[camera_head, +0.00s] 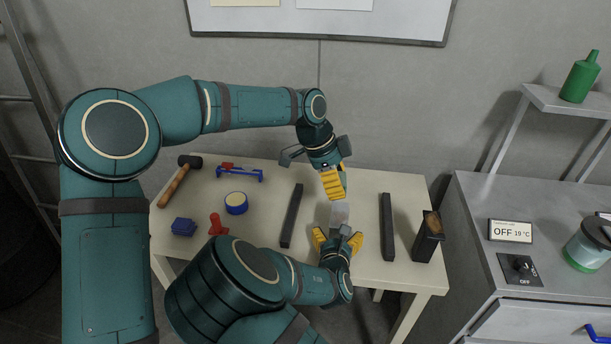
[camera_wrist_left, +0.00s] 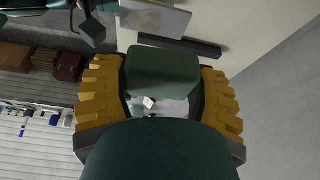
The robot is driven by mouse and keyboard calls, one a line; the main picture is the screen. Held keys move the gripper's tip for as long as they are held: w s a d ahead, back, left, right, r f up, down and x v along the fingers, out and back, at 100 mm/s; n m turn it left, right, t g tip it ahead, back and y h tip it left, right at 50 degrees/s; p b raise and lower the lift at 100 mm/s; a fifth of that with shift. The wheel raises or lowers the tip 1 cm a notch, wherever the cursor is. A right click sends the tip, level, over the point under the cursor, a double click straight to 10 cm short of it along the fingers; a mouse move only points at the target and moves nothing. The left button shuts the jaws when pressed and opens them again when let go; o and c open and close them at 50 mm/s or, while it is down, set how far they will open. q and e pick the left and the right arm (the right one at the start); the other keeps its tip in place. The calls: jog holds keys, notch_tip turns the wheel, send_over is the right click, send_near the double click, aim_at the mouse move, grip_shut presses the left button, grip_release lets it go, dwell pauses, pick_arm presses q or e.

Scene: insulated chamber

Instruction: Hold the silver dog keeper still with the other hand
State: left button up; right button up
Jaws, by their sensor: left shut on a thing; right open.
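The silver dog keeper appears to be the pale grey block (camera_head: 340,214) at the table's middle; a silver piece (camera_wrist_left: 157,18) also shows at the top of the left wrist view. My left gripper (camera_head: 333,183) points down just above and behind the block in the head view.
Dark bars (camera_head: 291,216) and (camera_head: 387,227) flank the work area. A hammer (camera_head: 178,182), blue-and-yellow round piece (camera_head: 236,203), blue block (camera_head: 183,227) and red piece (camera_head: 217,225) lie left. A dark holder (camera_head: 428,240) stands at the table's right end. A grey cabinet (camera_head: 470,225) is beyond.

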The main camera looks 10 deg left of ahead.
aim_at(343, 215)
pick_arm(q)
jog(key=shift+s+d+r+m, duration=0.2)
jog(key=shift+s+d, duration=0.1)
jog(key=shift+d, duration=0.1)
jog(key=shift+s+d+r+m, duration=0.1)
jog(key=shift+s+d+m, duration=0.15)
jog(key=shift+d, duration=0.1)
jog(key=shift+f, duration=2.95)
jog(key=shift+f, duration=1)
jog(key=shift+s, duration=0.1)
